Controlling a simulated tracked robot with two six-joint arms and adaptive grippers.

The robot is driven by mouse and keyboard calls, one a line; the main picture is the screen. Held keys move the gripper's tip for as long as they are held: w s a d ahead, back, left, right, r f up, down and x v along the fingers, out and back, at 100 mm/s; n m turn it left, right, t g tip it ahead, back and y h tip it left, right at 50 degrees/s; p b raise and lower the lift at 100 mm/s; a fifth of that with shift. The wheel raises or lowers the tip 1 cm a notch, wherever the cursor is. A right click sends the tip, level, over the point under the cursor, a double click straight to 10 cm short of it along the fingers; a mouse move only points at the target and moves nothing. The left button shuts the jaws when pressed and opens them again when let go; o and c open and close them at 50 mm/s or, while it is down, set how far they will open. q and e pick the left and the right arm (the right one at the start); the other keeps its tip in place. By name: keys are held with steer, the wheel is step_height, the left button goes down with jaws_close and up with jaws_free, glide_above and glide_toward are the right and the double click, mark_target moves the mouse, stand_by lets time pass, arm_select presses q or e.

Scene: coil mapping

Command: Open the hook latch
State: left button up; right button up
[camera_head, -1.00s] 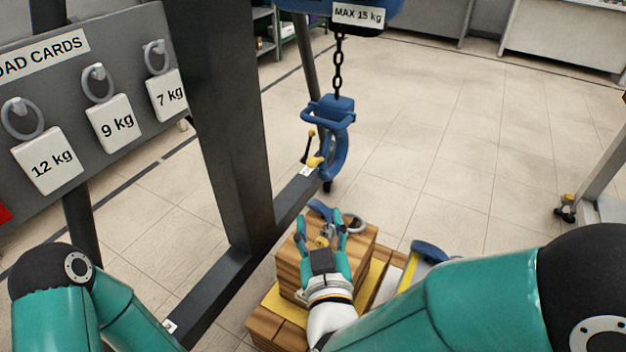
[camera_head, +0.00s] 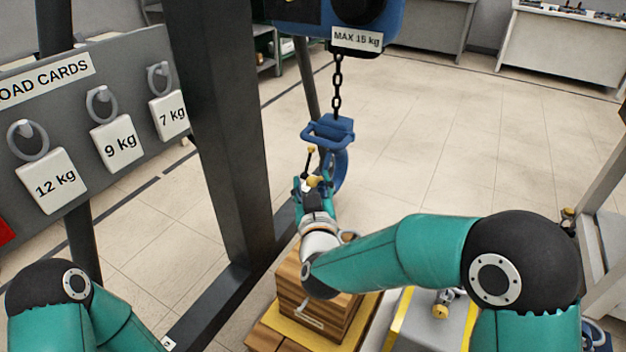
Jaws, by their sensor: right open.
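The blue hook (camera_head: 341,165) hangs on a chain (camera_head: 337,95) below the blue hoist. It has a blue handle bar (camera_head: 326,133) at its top. A latch lever with a dark stem and yellow knob (camera_head: 311,150) shows at the hook's left side, with a yellow part (camera_head: 315,181) at its lower end. My right gripper (camera_head: 314,184) is open, its fingers close around the yellow part at the hook's lower left. Whether they touch it I cannot tell. Part of the hook's lower end is hidden behind the gripper. My left gripper is out of view.
A wooden block (camera_head: 300,292) stands below on a yellow-topped base, partly behind my right arm. A dark post (camera_head: 225,130) stands left of the hook. The load cards board (camera_head: 85,75) with several ringed cards is farther left. Open floor (camera_head: 420,150) lies right of the hook.

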steer(key=shift+w, duration=0.45)
jaws_close()
steer(key=shift+s, duration=0.1)
